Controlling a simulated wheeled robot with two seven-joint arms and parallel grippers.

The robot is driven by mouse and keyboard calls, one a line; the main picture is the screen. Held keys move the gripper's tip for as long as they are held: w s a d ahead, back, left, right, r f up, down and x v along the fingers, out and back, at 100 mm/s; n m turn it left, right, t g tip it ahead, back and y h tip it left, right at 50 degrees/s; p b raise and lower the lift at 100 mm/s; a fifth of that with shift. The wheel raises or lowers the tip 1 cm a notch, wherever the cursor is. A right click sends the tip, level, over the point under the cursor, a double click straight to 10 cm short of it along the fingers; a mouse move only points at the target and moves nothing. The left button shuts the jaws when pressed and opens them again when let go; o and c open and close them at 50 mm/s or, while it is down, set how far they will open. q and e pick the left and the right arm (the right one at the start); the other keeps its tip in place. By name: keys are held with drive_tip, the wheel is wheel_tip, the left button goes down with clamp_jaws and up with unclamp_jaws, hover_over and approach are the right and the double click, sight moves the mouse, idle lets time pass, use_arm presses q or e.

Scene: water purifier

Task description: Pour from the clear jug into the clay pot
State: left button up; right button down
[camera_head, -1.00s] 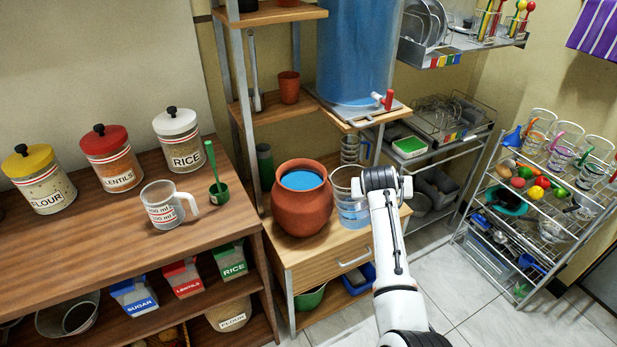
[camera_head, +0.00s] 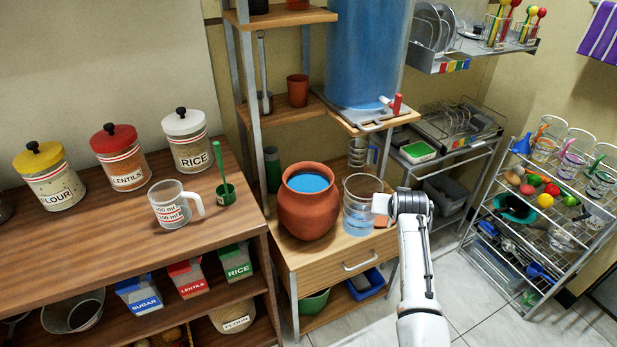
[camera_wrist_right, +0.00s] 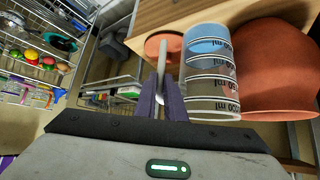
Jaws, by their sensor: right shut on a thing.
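The clear jug (camera_head: 360,212), with a little blue water in its bottom, stands upright just right of the clay pot (camera_head: 307,215). The clay pot is round, reddish-brown and open, with blue water inside near its rim. My right gripper (camera_head: 383,205) is shut on the jug's handle at its right side. In the right wrist view, the gripper's fingers (camera_wrist_right: 163,100) pinch the handle, with the jug (camera_wrist_right: 212,85) beside them and the pot (camera_wrist_right: 275,75) beyond. Whether the jug touches the wooden stand is unclear. My left gripper is out of view.
A blue water tank (camera_head: 365,55) with a red tap (camera_head: 396,103) stands on the shelf above. A measuring cup (camera_head: 173,205) and lidded jars sit on the left counter. A reddish round piece (camera_wrist_right: 163,48) lies on the stand (camera_head: 330,258). A wire rack stands right.

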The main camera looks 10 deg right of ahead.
drive_tip(key=s+a+r+p, duration=0.1)
drive_tip(key=s+r+p, duration=0.1)
drive_tip(key=r, duration=0.5)
drive_tip(key=s+a+r+p, duration=0.1)
drive_tip(key=r+p, duration=0.1)
drive_tip(key=r, duration=0.4)
drive_tip(key=s+a+r+n+y, duration=0.2)
drive_tip(key=s+a+r, duration=0.3)
drive_tip(key=s+a, duration=0.2)
drive_tip(key=s+a+r+n+t+y, duration=0.1)
drive_tip(key=s+a+r, duration=0.4)
drive_tip(key=s, duration=0.5)
drive_tip(key=shift+a+r+n+y, duration=0.35)
drive_tip(key=shift+a+n+y, duration=0.15)
drive_tip(key=shift+a+n, duration=0.65)
drive_tip(key=shift+s, duration=0.15)
